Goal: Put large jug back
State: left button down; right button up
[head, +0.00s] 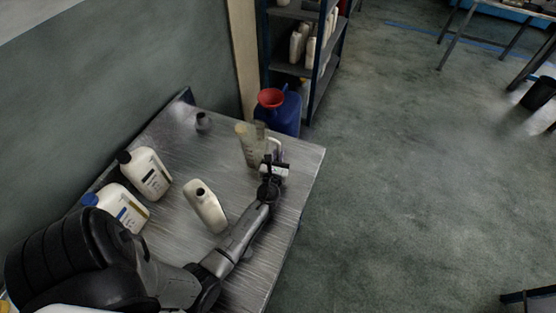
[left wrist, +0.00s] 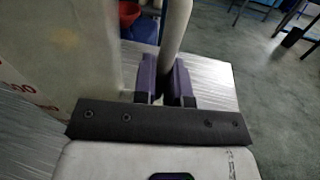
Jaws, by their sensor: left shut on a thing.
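The large jug (head: 246,146) is translucent and yellowish. It is upright at the far right part of the metal table (head: 170,130). I cannot tell whether its base touches the table. My left gripper (head: 270,165) is at the jug's near right side, shut on its handle. In the left wrist view the two purple fingers (left wrist: 166,82) close around the pale upright handle (left wrist: 176,30), and the jug's body with red markings (left wrist: 60,50) fills the left side. The gripper hides part of the jug in the head view. My right gripper is not in view.
A small grey container (head: 203,121) stands at the back. Beyond the table are a blue can with a red funnel (head: 271,98) and a shelf (head: 296,68).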

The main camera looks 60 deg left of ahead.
pick_arm(q)
jog(key=shift+f, duration=0.25)
jog(key=shift+f, duration=0.1)
jog(key=shift+f+b, duration=0.25)
jog(key=shift+b, duration=0.05)
jog(key=c, duration=1.2)
grip_release()
jog(key=shift+r, duration=0.1)
jog(key=shift+o, duration=0.2)
jog(key=shift+r+p, duration=0.2)
jog(key=shift+p, duration=0.1)
jog(key=shift+s+d, duration=0.2)
jog(key=v, duration=1.1)
jog(key=shift+s+d+r, duration=0.1)
jog(key=shift+s+d, duration=0.05)
